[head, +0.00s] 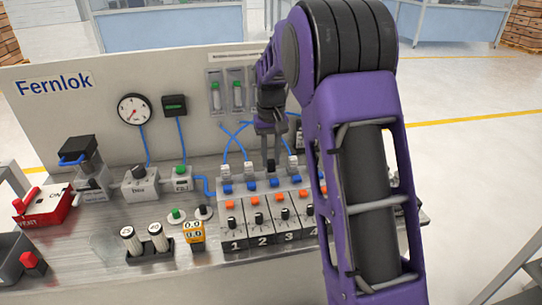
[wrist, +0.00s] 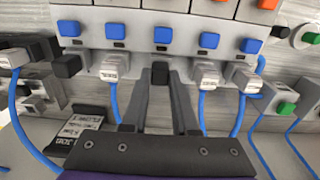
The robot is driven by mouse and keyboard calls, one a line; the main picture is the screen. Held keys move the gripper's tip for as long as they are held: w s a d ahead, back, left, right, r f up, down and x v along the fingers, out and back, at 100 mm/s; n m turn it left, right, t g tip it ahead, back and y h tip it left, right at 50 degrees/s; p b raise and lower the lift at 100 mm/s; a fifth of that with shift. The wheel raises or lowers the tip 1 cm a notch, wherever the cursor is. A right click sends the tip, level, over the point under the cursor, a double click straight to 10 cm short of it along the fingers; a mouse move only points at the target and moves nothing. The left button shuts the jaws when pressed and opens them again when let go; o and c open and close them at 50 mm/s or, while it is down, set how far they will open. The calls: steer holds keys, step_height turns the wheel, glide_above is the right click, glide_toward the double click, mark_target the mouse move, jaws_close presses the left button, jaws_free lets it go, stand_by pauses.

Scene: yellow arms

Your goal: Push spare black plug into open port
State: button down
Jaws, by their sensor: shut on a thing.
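My gripper (wrist: 160,82) is shut on a small black plug (wrist: 160,72) in the wrist view. The plug is between the fingertips, below the middle blue button of the valve bank (wrist: 215,40). It lines up with a gap in the row between two grey-white hose connectors (wrist: 115,66) and (wrist: 205,74). The fingers hide the port, so I cannot tell whether the plug is inside it or just before it. In the head view my gripper (head: 270,163) points down at the back edge of the valve bank (head: 262,205). Another black plug (wrist: 67,66) shows at left in the wrist view.
Blue hoses (wrist: 112,105) run from the connectors on both sides of my fingers. A black label plate (wrist: 85,128) lies at left. A yellow counter (head: 193,235) stands in front.

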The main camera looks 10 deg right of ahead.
steer(key=shift+f, duration=0.1)
steer(key=c, duration=0.6)
jaws_free()
step_height(320, 180, up, 8)
steer(key=p, duration=0.6)
steer(key=shift+p, duration=0.35)
steer(key=shift+r, duration=0.55)
